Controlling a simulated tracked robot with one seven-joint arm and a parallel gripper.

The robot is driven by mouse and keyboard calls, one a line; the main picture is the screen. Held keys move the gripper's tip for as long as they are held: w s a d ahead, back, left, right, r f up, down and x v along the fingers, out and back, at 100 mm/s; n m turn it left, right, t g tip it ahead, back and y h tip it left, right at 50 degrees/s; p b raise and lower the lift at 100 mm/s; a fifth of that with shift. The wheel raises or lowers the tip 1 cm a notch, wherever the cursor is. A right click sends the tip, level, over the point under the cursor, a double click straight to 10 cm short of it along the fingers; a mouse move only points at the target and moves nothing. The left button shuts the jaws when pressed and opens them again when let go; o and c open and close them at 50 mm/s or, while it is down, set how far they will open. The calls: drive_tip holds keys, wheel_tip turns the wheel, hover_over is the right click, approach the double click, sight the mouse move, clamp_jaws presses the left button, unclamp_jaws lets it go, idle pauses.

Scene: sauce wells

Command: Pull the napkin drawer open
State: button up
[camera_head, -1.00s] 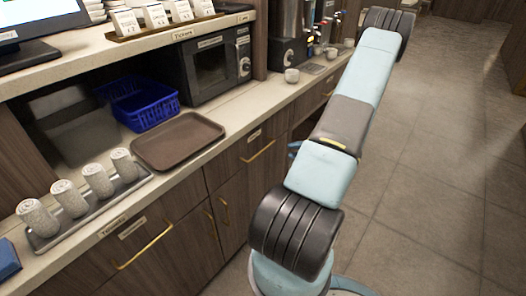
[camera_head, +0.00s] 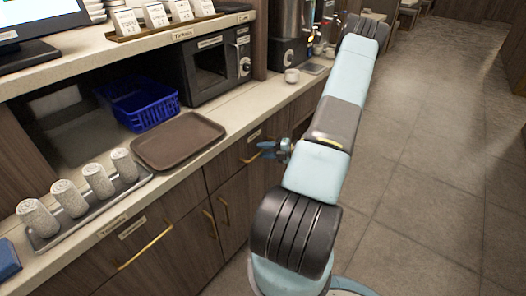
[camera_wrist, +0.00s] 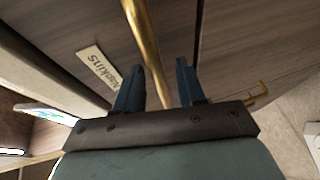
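The napkin drawer (camera_wrist: 60,30) has a wooden front with a label reading "Napkins" (camera_wrist: 98,66) and a gold bar handle (camera_wrist: 143,38) in the wrist view. The drawer front looks closed. In the head view, its handle (camera_head: 250,156) is under the counter edge, right of the brown tray. My gripper (camera_wrist: 158,85) is open, its two dark blue fingers apart. In the wrist view the handle runs down between the fingers; I cannot tell whether either touches it. In the head view my gripper (camera_head: 276,150) is at the right end of the handle, partly hidden by my arm.
Another drawer with a gold handle (camera_head: 145,248) is at the lower left, with cupboard doors between. The counter holds a brown tray (camera_head: 178,141), a blue basket (camera_head: 146,106) and rolled towels (camera_head: 97,181). The tiled floor (camera_head: 430,180) at right is clear.

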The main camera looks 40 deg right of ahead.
drive_tip(key=shift+w+a+f, duration=0.1)
drive_tip(key=shift+w+a, duration=0.15)
drive_tip(key=shift+w, duration=0.1)
clamp_jaws()
idle(0.5)
